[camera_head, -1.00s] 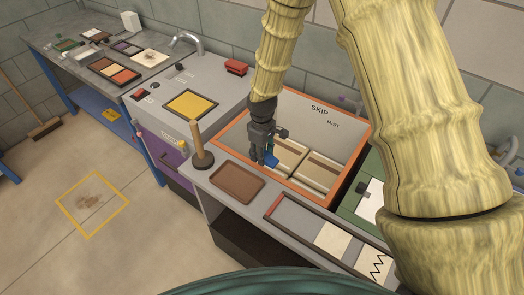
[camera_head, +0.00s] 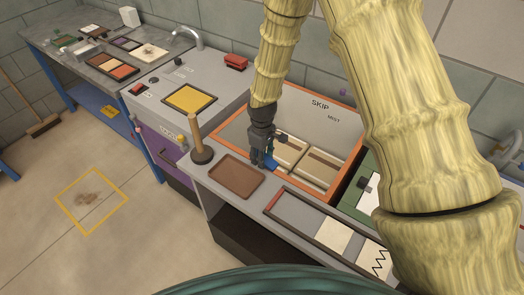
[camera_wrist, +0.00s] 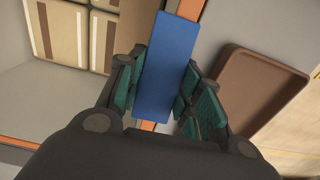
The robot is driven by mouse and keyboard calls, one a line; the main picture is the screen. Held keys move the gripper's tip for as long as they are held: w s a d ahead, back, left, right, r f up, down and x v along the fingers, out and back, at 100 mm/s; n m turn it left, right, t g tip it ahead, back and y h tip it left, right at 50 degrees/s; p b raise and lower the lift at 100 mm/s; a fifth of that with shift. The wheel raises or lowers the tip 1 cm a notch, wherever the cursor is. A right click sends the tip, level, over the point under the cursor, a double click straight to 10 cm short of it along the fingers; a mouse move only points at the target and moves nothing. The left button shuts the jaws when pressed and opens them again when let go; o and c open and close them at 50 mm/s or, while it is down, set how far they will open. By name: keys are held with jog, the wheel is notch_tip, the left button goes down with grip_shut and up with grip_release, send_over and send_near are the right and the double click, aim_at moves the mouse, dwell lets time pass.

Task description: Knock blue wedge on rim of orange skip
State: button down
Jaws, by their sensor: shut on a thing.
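The orange-rimmed skip (camera_head: 357,97), marked "SKIP", stands at the middle right of the head view. My gripper (camera_head: 266,160) is at its near left rim and is shut on the blue wedge (camera_head: 271,167), mostly hidden there behind my gripper. In the wrist view the blue wedge (camera_wrist: 166,65) is long and flat between the fingers of my gripper (camera_wrist: 160,95). The skip's orange rim (camera_wrist: 187,8) runs behind the wedge; I cannot tell whether they touch.
Cream blocks with brown stripes (camera_head: 316,167) lie inside the skip. A brown tray (camera_head: 236,177) and a plunger-like tool (camera_head: 201,155) stand on the grey counter in front of it. A framed panel (camera_head: 325,232) lies to the right of the tray.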

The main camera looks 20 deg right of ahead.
jog(key=shift+r, duration=0.1)
jog(key=shift+r+p, duration=1.9)
jog(key=shift+r, duration=0.75)
jog(key=shift+a, duration=0.15)
